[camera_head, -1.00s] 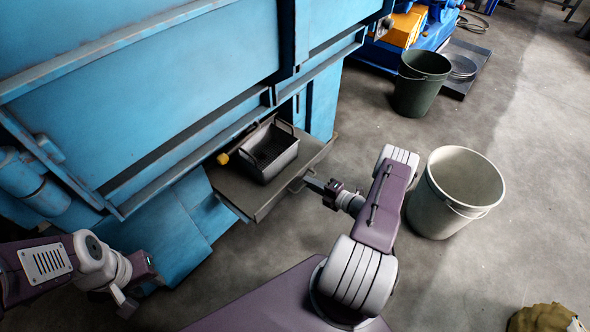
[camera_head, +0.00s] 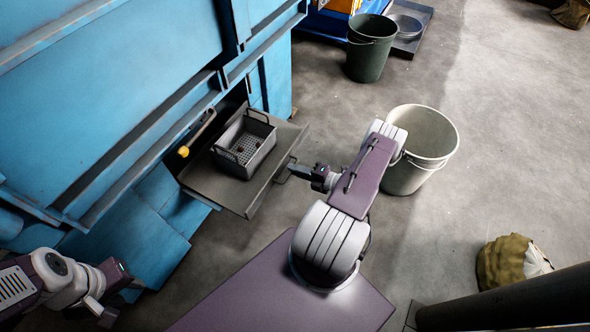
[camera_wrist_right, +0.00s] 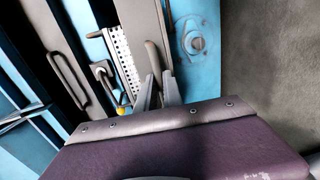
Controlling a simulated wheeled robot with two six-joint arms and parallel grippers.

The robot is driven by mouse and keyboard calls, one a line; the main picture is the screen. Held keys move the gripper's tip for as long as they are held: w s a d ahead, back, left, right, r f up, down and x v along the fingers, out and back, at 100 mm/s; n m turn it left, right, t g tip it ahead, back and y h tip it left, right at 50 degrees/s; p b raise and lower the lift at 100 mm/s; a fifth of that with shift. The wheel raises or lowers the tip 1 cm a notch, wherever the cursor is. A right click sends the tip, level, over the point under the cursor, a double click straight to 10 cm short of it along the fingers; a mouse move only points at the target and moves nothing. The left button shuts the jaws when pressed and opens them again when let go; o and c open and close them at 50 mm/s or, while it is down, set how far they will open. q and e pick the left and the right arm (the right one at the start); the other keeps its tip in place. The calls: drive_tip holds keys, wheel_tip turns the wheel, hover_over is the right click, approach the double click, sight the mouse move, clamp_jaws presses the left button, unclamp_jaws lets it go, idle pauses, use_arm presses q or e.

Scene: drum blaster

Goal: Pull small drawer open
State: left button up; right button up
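The small drawer (camera_head: 222,188) is a flat grey tray sticking out of the blue machine. A grey perforated basket (camera_head: 262,163) with handles stands on it, and a yellow-tipped tool lies beside the basket. My right gripper (camera_head: 297,171) is at the drawer's right front edge, at its handle. In the right wrist view, the fingers (camera_wrist_right: 160,93) are close together around the end of the curved grey handle (camera_wrist_right: 153,56), apparently shut on it. My left gripper (camera_head: 110,300) is at the lower left, away from the drawer; its finger opening is unclear.
The blue machine (camera_head: 110,110) fills the left side. A pale bucket (camera_head: 425,145) stands just right of my right arm, and a dark green bucket (camera_head: 368,55) stands farther back. A sack (camera_head: 503,262) lies at the lower right. The floor between is clear.

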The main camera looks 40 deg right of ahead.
drive_tip(key=o, duration=0.4)
drive_tip(key=p+v, duration=0.2)
drive_tip(key=v, duration=0.7)
drive_tip(key=shift+s, duration=0.1)
